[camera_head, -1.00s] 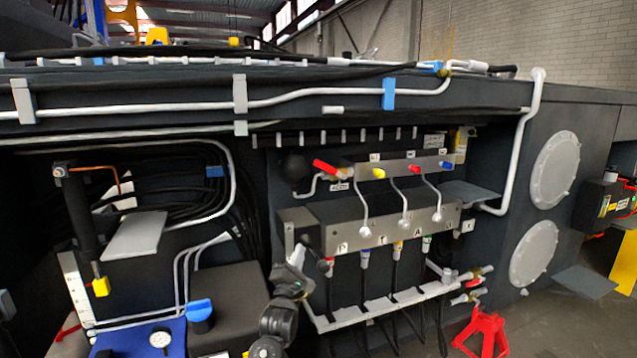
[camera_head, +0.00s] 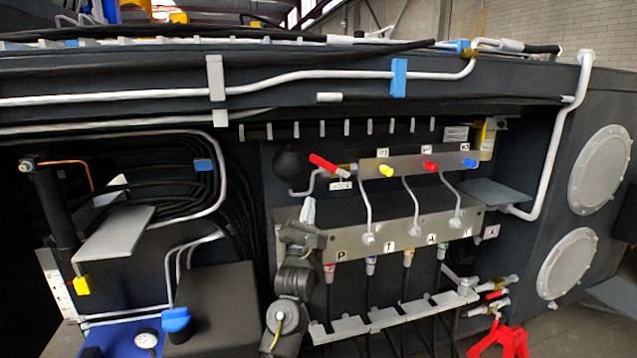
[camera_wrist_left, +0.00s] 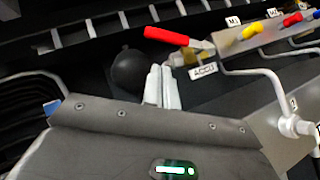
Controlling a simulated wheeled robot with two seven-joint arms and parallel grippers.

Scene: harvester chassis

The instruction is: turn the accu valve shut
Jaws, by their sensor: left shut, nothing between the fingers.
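The accu valve has a red lever handle (camera_head: 329,165) at the left end of the valve row, above a small ACCU label (camera_head: 341,186). The lever slants down to the right. In the left wrist view the red lever (camera_wrist_left: 166,36) and the ACCU label (camera_wrist_left: 203,71) lie just above and right of my fingertips. My left gripper (camera_head: 308,208) is shut and empty, pointing up below and left of the lever, apart from it in the head view. Its pale fingers (camera_wrist_left: 162,86) are together in the wrist view. My right gripper is not in view.
A black round accumulator (camera_head: 293,164) sits left of the lever. Yellow (camera_head: 387,171), red (camera_head: 430,167) and blue (camera_head: 469,162) knobs follow to the right. Grey pipes drop to a metal manifold (camera_head: 350,241). A grey plate (camera_head: 116,232) juts out at left.

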